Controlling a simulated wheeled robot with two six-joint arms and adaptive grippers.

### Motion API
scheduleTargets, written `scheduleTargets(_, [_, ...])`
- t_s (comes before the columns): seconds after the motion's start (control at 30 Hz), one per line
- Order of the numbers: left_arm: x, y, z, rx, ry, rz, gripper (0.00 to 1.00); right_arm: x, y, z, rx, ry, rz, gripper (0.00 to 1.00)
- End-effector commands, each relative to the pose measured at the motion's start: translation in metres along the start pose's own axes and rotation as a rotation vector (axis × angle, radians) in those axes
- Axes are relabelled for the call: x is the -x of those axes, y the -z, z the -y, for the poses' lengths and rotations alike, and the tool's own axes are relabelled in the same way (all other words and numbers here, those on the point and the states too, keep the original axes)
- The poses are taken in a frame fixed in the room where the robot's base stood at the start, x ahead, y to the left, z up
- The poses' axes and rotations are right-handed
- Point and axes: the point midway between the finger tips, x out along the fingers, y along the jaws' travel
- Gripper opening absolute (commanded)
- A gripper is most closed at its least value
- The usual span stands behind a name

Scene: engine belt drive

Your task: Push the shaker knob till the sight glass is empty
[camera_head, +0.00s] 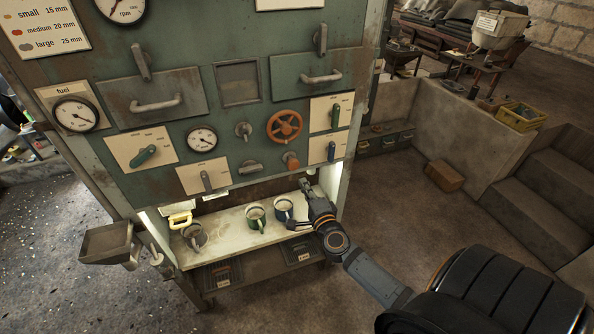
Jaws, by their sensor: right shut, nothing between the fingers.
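A green control panel (192,110) carries gauges, levers and knobs. An orange knob (291,160) sits low on its right half, below an orange handwheel (285,127); I cannot read a label that marks it as the shaker knob. A square dark framed window (238,84) between two drawer fronts may be the sight glass; its contents cannot be made out. My right gripper (306,187) is shut and empty, just below the orange knob and in front of the shelf's right end, apparently apart from the knob. My left gripper is out of view.
A lit shelf (232,236) under the panel holds a blue mug (284,209), a green mug (256,217), a grey mug (195,236) and a yellow-handled item (180,219). A metal tray (110,243) juts out at left. Floor to the right is mostly clear.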

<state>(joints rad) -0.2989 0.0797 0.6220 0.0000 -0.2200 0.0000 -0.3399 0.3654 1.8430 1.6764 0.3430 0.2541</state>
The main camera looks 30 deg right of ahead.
Motion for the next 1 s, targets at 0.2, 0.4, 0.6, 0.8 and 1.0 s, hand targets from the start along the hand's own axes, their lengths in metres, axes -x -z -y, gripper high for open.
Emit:
scheduleTargets(0.2, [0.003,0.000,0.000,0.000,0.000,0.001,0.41,-0.044,0.000,0.001,0.000,0.002,-0.001,0.00])
scheduleTargets(0.4, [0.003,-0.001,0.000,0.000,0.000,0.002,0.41,-0.064,0.000,0.000,0.000,0.001,-0.001,0.00])
scheduleTargets(0.6, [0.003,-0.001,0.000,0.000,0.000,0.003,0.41,-0.068,0.000,0.000,0.000,0.000,0.000,0.00])
scheduleTargets(0.8, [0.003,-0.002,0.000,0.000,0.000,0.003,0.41,-0.068,0.000,0.000,0.000,0.000,0.000,0.00])
scheduleTargets(1.0, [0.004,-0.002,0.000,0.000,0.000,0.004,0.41,-0.092,0.000,0.001,0.001,0.002,-0.001,0.00])
